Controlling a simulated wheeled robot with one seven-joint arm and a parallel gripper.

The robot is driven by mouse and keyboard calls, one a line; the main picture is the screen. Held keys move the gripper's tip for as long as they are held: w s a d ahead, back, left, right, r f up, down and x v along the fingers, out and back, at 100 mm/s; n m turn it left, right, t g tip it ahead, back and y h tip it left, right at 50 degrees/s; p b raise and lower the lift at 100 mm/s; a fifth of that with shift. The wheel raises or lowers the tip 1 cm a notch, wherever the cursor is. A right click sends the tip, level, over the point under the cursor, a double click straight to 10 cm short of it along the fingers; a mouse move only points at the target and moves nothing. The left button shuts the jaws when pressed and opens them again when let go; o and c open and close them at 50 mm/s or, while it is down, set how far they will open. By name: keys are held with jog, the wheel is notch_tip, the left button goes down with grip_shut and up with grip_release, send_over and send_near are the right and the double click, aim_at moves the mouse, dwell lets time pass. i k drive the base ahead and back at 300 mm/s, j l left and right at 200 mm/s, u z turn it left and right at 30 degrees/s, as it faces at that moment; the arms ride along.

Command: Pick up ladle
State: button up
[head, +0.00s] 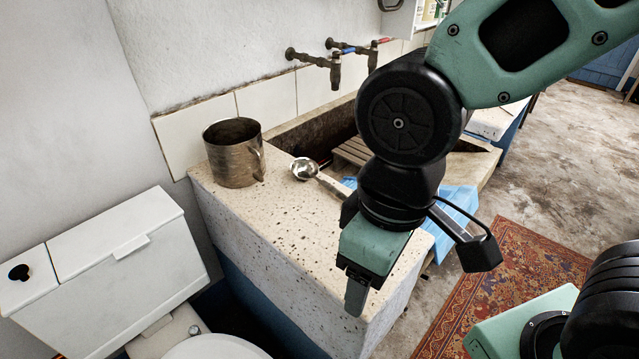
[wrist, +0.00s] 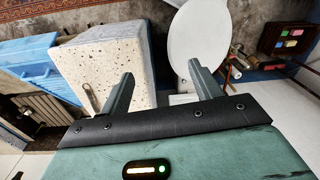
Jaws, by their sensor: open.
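The shiny metal ladle (head: 305,168) lies on the speckled stone ledge (head: 255,205), beside the trough. Its bowl faces the mug side and its handle points right, partly hidden behind my arm in the head view. In the wrist view a thin metal piece, which looks like part of the ladle (wrist: 89,96), shows at the ledge's left side, left of my fingers. My gripper (head: 357,294) is open and empty, pointing down near the front end of the ledge, apart from the ladle. Its two spread fingers also show in the wrist view (wrist: 160,70).
A metal mug (head: 235,155) stands on the ledge left of the ladle, near the wall. Two taps (head: 335,70) jut over the trough, which holds wooden slats (head: 352,150). A white toilet (head: 125,270) stands left.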

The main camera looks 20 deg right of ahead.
aim_at(302, 169)
jog(key=k+j+u, duration=0.15)
jog(key=u, duration=1.85)
jog(key=l+z, duration=0.9)
jog(key=l, duration=0.25)
jog(key=i+l+z, duration=0.1)
jog(key=l+z, duration=0.4)
jog(key=l, duration=0.05)
